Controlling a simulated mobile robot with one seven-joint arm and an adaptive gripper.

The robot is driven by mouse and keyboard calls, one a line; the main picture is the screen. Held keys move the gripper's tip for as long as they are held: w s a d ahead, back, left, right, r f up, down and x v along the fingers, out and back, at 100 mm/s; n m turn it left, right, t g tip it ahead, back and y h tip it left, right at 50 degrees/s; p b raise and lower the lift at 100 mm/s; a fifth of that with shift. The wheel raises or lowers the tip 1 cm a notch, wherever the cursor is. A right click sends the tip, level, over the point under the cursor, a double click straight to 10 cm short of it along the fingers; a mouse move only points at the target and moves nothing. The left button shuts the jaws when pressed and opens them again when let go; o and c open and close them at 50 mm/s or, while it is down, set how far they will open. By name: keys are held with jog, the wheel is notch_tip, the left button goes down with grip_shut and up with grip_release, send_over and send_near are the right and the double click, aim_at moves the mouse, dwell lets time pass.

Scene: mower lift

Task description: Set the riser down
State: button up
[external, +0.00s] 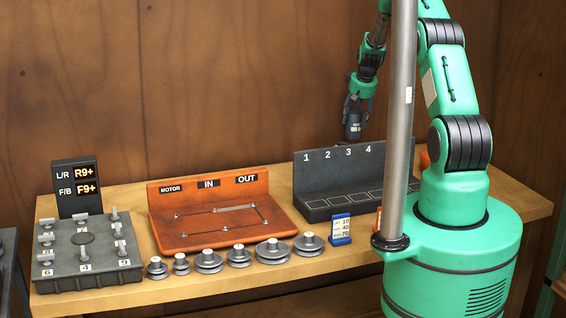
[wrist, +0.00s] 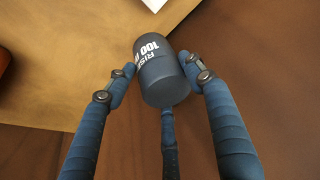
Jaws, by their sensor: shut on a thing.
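The riser (external: 353,128) is a dark cylinder held in my gripper (external: 354,114) in the external view. In the wrist view the riser (wrist: 164,72) carries white lettering reading "RISE" and "100", partly cut off by its curve. My gripper (wrist: 160,78) has its fingers closed on the riser from both sides, with a third finger below. In the external view the riser hangs in the air above the dark rack (external: 330,205), which is numbered 1 to 4, near its right part. The rack's four outlined slots look empty.
An orange board (external: 165,225) marked MOTOR, IN and OUT stands left of the rack. Several grey pulleys (external: 209,262) line the front edge. A grey peg box (external: 75,270) with a display is at far left. My column partly blocks the right.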

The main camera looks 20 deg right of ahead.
jog(key=a+n+y+b, duration=0.2)
jog(key=a+n, duration=0.4)
jog(key=a, duration=3.4)
jog(key=s+a+n+b, duration=0.1)
jog(key=s+a+b, duration=0.1)
jog(key=a, duration=1.2)
jog(key=s+a+r+b, duration=0.1)
jog(key=s+a, duration=0.3)
jog(key=a, duration=1)
jog(key=shift+s+a+n+g+y+b, duration=0.4)
jog(key=shift+b, duration=0.15)
notch_tip(320, 180, down, 6)
jog(key=shift+f, duration=0.2)
jog(key=shift+f+b, duration=0.35)
jog(key=shift+f, duration=1.4)
jog(key=shift+f, duration=0.1)
